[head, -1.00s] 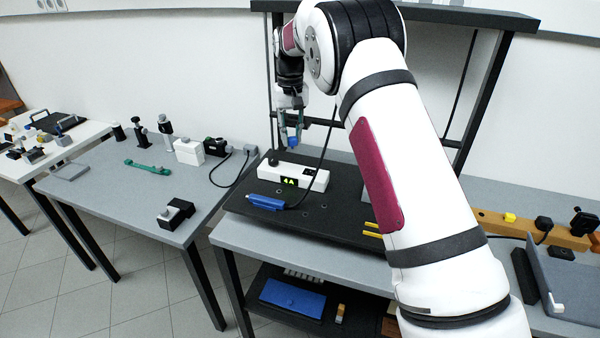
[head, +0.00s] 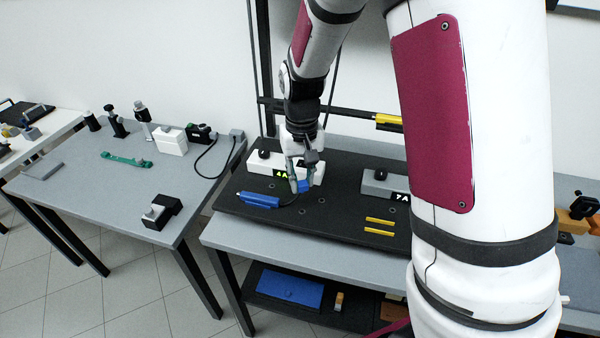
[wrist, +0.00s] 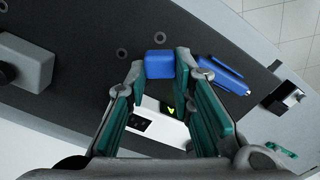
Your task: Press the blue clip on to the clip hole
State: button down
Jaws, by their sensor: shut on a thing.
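The blue clip (head: 305,186) is a small blue block held at the tips of my gripper (head: 299,184). In the wrist view the blue clip (wrist: 159,64) sits between the teal fingers, and my gripper (wrist: 161,68) is shut on it. The clip is over the black board (head: 340,228), in front of the white box with a green display. Small round holes show in the board, one at the clip's right front (head: 322,200); the wrist view shows a hole (wrist: 121,54) near the clip. I cannot tell the gap between clip and board.
A blue cabled device (head: 259,201) lies left of the clip. The white display box (head: 263,162) stands close behind my gripper, partly hidden. A grey display box (head: 378,184) and yellow bars (head: 380,226) are to the right. The board's front middle is clear.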

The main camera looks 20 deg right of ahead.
dwell(0.3)
jog(key=b, duration=0.1)
send_over(302, 209)
jog(key=shift+a+f, duration=0.1)
jog(key=shift+f, duration=2.7)
jog(key=shift+f, duration=0.75)
jog(key=shift+f+b, duration=0.3)
jog(key=shift+f, duration=0.05)
jog(key=shift+f, duration=0.25)
jog(key=c, duration=1.3)
grip_release()
jog(key=shift+r, duration=0.1)
